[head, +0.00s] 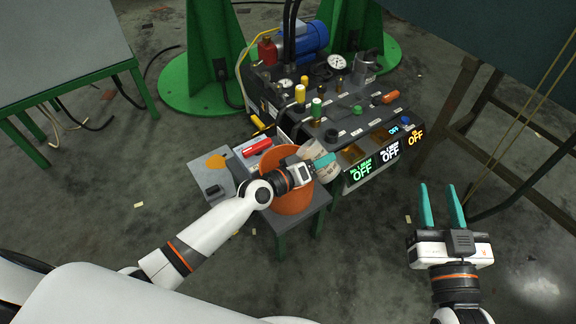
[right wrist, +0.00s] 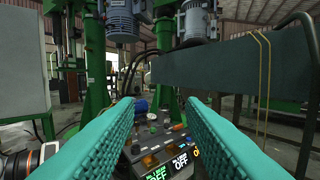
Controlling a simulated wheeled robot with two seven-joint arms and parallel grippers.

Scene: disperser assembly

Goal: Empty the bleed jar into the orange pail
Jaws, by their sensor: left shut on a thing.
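The orange pail (head: 287,207) stands on a small grey stand in the middle of the head view. My left gripper (head: 318,162) is over the right side of the pail's mouth, its teal fingers shut on a pale jar (head: 328,172). The jar appears tilted beside the pail's right rim; its mouth and contents cannot be made out. The gripper and forearm hide part of the pail's inside. My right gripper (head: 441,207) is open and empty over the floor at the right; its two teal fingers also frame the right wrist view (right wrist: 165,115).
A black machine (head: 345,115) with gauges, coloured knobs and lit OFF displays (head: 361,171) stands just behind and right of the pail. A wooden-legged frame (head: 455,100) is at the right. Floor in front is clear.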

